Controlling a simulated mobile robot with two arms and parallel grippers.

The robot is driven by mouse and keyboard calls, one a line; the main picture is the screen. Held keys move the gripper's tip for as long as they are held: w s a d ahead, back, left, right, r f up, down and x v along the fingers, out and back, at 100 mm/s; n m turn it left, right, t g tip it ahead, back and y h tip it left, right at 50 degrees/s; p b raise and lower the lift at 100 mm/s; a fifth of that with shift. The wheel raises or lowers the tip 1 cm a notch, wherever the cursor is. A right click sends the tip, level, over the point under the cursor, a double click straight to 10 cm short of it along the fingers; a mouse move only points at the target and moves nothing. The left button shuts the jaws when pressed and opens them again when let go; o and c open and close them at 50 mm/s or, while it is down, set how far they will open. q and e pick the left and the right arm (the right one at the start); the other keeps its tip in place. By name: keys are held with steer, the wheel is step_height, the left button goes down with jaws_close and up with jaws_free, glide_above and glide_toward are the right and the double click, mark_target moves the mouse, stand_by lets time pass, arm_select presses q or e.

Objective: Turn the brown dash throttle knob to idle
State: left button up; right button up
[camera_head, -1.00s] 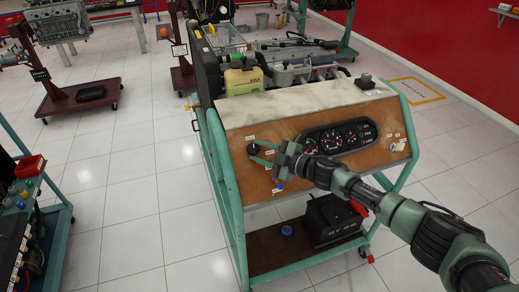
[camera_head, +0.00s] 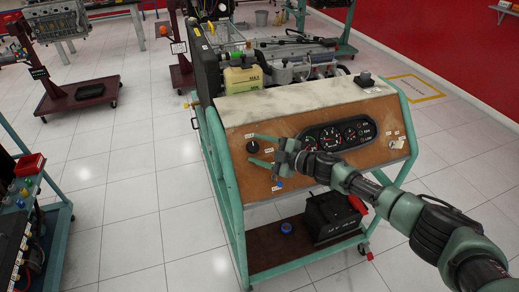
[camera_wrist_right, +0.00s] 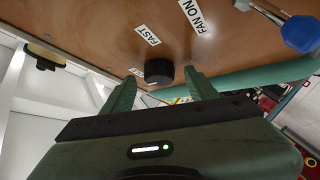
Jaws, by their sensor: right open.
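The throttle knob (camera_head: 253,147) is a dark round knob on the left of the brown dash panel (camera_head: 232,180). It also shows in the right wrist view (camera_wrist_right: 158,71), with a small pale mark on its lower rim and a FAST label (camera_wrist_right: 148,35) beside it. My right gripper (camera_head: 251,149) is open, its green fingers pointing at the knob. In the right wrist view my right gripper's fingertips (camera_wrist_right: 160,77) stand on either side of the knob, with visible gaps. Whether they reach around it in depth is hard to tell. My left gripper is not in view.
A blue-handled knob (camera_wrist_right: 300,33) and a FAN ON label (camera_wrist_right: 195,16) are near the throttle knob. The green frame (camera_head: 227,180) edges the panel. A black battery (camera_head: 333,218) stands on the shelf below.

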steer(key=v, duration=0.7)
steer(key=shift+s+d, duration=0.2)
steer(key=shift+d, duration=0.1)
